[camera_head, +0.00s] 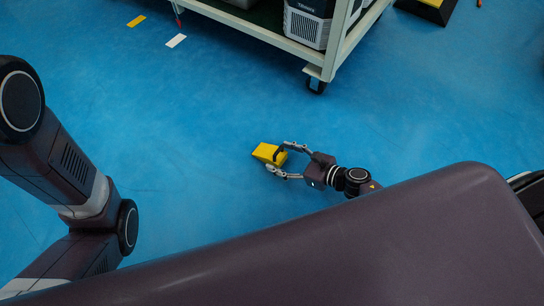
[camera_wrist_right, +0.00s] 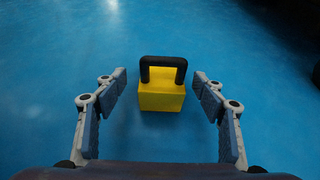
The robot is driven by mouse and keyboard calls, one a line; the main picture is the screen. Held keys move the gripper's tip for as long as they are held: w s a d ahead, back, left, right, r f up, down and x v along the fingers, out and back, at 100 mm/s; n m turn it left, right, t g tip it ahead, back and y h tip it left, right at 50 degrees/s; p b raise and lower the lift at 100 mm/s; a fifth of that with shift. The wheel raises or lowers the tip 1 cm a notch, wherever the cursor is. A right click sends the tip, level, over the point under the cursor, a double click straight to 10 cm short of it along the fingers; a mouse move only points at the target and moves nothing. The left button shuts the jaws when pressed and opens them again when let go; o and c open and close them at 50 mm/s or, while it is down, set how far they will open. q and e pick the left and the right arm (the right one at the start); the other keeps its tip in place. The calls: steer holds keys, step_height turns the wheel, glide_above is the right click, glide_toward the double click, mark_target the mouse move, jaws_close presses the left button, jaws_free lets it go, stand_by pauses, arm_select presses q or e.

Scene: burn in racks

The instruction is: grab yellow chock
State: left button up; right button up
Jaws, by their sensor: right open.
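The yellow chock (camera_head: 266,153) sits on the blue floor near the middle of the head view. In the right wrist view the yellow chock (camera_wrist_right: 161,96) stands ahead, with a black handle (camera_wrist_right: 163,62) on top. My right gripper (camera_head: 279,160) is open, its fingers reaching toward the chock. In the right wrist view the fingers of my right gripper (camera_wrist_right: 162,92) stand on either side of the chock, with a gap of blue floor on both sides. My left arm shows at the left of the head view, but its gripper is out of sight.
A white wheeled rack (camera_head: 310,58) with grey equipment (camera_head: 306,24) stands at the top, its caster (camera_head: 316,86) behind the chock. A black and yellow object (camera_head: 432,8) is at top right. Floor around the chock is clear.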

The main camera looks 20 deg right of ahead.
mark_target(271, 152)
steer(key=b+x, duration=0.1)
steer(key=x, duration=0.1)
steer(key=b+x, duration=0.1)
steer(key=x, duration=0.1)
steer(key=shift+d+f, duration=0.2)
steer(key=shift+w+a+f, duration=0.1)
steer(key=shift+w+a, duration=0.2)
steer(key=shift+w, duration=0.1)
steer(key=shift+c, duration=0.7)
steer(key=c, duration=1.3)
steer(key=shift+c, duration=0.2)
